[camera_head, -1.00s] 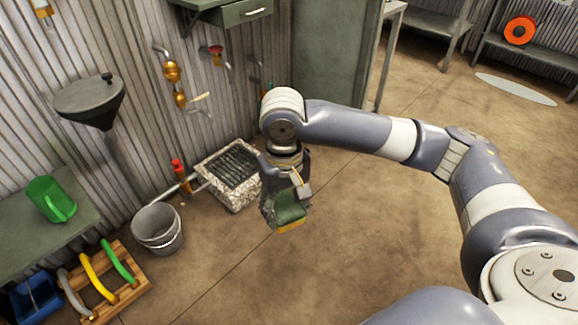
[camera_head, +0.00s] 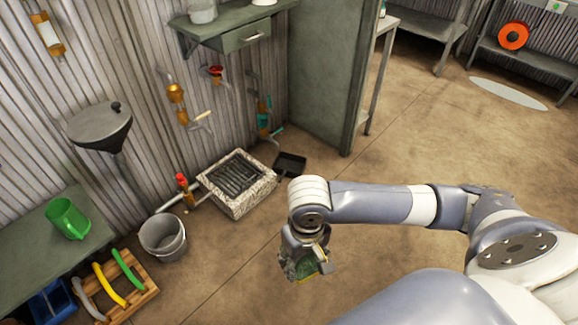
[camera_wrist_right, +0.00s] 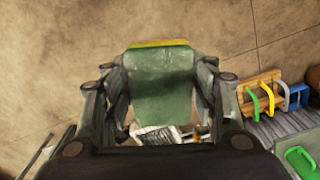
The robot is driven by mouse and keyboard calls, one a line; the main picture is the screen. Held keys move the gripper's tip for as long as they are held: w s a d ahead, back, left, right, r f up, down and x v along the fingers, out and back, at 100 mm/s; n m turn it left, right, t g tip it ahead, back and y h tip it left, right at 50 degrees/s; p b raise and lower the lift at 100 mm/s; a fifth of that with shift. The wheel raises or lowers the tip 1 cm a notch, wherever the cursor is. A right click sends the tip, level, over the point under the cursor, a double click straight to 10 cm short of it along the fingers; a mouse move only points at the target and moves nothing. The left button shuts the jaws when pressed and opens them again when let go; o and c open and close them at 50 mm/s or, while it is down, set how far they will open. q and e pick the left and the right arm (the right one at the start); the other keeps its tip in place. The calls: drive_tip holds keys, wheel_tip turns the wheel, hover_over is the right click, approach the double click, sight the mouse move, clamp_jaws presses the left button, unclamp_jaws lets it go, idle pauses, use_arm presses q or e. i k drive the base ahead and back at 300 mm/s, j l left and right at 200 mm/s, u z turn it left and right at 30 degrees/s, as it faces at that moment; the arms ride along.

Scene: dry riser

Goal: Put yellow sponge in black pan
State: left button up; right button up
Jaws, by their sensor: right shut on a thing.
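The yellow sponge, with a green face, is in my right gripper (camera_head: 306,266). Its green side (camera_wrist_right: 160,82) and a thin yellow edge show in the right wrist view, between the two fingers. My right gripper is shut on it and holds it above the bare floor. The black pan (camera_head: 290,164) sits on the floor beside the stone-edged grate, near the grey-green cabinet. The gripper is apart from the pan, nearer to me and lower in the head view. My left gripper is not in view.
A stone-edged grate (camera_head: 263,190) stands left of the pan. A metal bucket (camera_head: 162,242) and a wooden rack (camera_head: 148,284) with coloured handles are further left. A cabinet (camera_head: 326,75) rises behind the pan. The floor (camera_head: 405,145) to the right is open.

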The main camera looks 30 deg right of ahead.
sight(290, 169)
drive_tip(key=i+l, duration=0.15)
drive_tip(key=l, duration=0.15)
drive_tip(key=i+l+u, duration=0.1)
drive_tip(key=l, duration=0.25)
drive_tip(key=i+l, duration=0.25)
drive_tip(key=i+l+u, duration=0.1)
drive_tip(key=l, duration=0.3)
drive_tip(key=i+l, duration=0.2)
drive_tip(key=l+u, duration=0.05)
drive_tip(key=l, duration=0.05)
